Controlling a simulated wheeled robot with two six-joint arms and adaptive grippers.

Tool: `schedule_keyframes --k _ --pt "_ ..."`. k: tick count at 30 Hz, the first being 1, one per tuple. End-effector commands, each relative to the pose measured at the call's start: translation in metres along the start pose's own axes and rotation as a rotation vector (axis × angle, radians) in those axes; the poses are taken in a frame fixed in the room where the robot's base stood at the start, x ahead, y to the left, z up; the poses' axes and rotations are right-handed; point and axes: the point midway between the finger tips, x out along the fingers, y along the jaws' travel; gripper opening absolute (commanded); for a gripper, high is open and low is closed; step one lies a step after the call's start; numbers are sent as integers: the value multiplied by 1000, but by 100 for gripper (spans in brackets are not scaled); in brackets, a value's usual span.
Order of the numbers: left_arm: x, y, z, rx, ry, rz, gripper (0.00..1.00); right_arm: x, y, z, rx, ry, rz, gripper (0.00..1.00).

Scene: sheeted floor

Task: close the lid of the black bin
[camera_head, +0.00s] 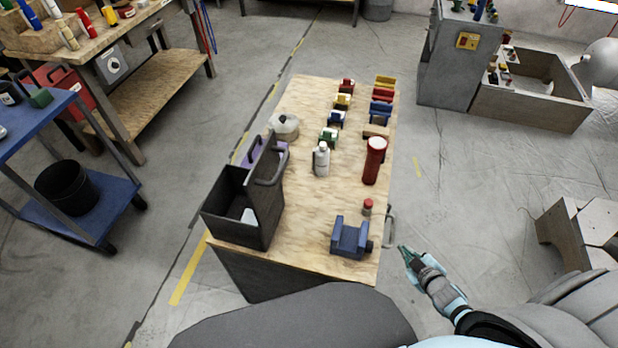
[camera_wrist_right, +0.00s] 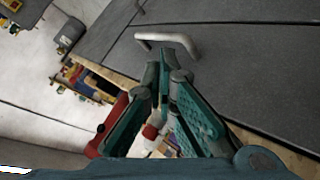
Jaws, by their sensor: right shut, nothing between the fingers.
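A black bin (camera_head: 236,222) stands open-topped on the left front part of the wooden tabletop. A dark upright panel with a handle (camera_head: 268,168), which looks like its raised lid, stands along its far right side. Something whitish lies inside the bin. My right gripper (camera_head: 405,250) is shut and empty, off the table's right side and well apart from the bin. In the right wrist view my right gripper (camera_wrist_right: 165,72) points toward a grey handle (camera_wrist_right: 172,40) on a dark panel, without clear contact. My left gripper is not in view.
The tabletop (camera_head: 296,215) also holds a blue vise-like block (camera_head: 350,238), a red cylinder (camera_head: 374,161), a white bottle (camera_head: 321,159), a grey pot (camera_head: 284,127) and several coloured blocks. A blue cart (camera_head: 75,218) stands left.

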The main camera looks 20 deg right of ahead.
Motion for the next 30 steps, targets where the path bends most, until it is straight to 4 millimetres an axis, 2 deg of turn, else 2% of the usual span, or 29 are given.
schedule_keyframes --k 1,2,3,5,6,7,9,12,16,22,30 --pt "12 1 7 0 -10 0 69 16 47 -52 -137 176 67 0" --pt "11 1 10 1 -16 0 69 11 58 -97 -241 329 88 0" --pt "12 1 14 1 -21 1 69 -4 68 -154 -386 531 116 0" --pt "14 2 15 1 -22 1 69 -40 69 -220 -598 815 149 0" --pt "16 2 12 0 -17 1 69 -67 63 -252 -725 983 163 0" --pt "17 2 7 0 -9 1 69 -87 56 -269 -810 1093 168 0" --pt "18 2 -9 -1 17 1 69 -123 42 -289 -954 1284 169 0" --pt "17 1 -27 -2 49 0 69 -144 30 -299 -1036 1395 165 0" --pt "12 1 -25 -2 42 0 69 -143 23 -314 -1036 1403 166 0" --pt "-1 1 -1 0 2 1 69 -134 5 -351 -1031 1401 167 0" --pt "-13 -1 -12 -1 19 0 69 -120 -21 -398 -1029 1399 165 0"
